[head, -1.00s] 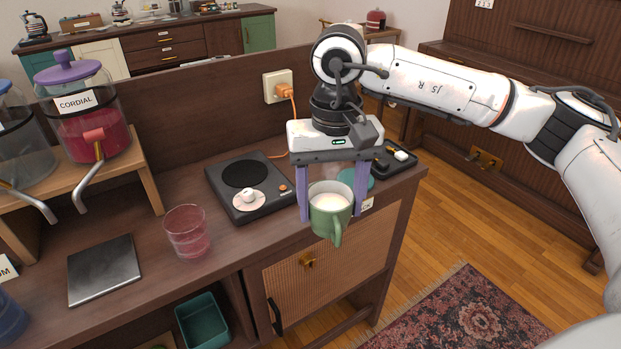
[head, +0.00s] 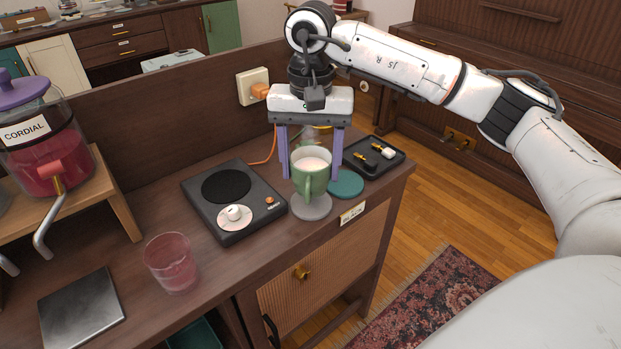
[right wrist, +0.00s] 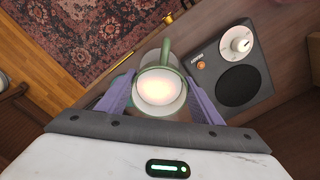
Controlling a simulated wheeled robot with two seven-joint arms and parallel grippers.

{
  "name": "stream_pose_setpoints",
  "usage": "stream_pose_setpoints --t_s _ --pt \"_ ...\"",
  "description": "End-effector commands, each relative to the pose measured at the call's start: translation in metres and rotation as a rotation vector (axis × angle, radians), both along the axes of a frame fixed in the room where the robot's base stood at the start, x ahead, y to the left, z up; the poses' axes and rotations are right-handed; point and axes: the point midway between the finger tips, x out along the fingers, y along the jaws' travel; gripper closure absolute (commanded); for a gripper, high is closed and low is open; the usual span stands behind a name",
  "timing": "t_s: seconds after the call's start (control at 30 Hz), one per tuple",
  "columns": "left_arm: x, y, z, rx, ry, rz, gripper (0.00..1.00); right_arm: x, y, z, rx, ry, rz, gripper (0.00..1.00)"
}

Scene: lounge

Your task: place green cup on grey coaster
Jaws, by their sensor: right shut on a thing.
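The green cup (head: 309,183) holds a pale, milky liquid and stands upright between the purple fingers of my right gripper (head: 311,172), which is shut on it. The cup's handle points toward the head camera. The grey coaster (head: 313,209) lies on the sideboard top, and the cup's base overlaps its far part in the head view. I cannot tell whether the base touches it. My left gripper is not in view.
A teal coaster (head: 347,183) lies just right of the grey one. A black hotplate (head: 213,197) is close on the left, and a black tray (head: 374,157) stands behind right. A pink glass (head: 171,264) stands farther left. The sideboard's front edge is near the coaster.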

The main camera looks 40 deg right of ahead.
Motion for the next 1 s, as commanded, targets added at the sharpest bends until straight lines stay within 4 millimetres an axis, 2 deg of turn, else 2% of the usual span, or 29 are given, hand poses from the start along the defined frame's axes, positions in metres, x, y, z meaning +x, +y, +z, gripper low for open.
stream_pose_setpoints --t_s 0.3,0.67,0.7,0.8,1.0 --pt "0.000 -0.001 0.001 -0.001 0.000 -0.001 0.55 -0.001 0.000 -0.034 -0.001 0.001 0.000 0.79" --pt "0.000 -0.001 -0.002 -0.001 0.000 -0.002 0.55 0.000 0.000 -0.039 -0.001 -0.001 0.001 0.79" --pt "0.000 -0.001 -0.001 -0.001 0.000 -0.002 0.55 0.000 0.000 -0.039 -0.001 0.001 0.001 0.37" --pt "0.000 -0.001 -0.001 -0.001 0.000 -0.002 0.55 0.000 0.000 -0.039 -0.001 0.001 0.001 0.21" --pt "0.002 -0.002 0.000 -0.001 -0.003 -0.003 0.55 -0.001 0.000 -0.039 0.000 0.001 0.001 0.21"
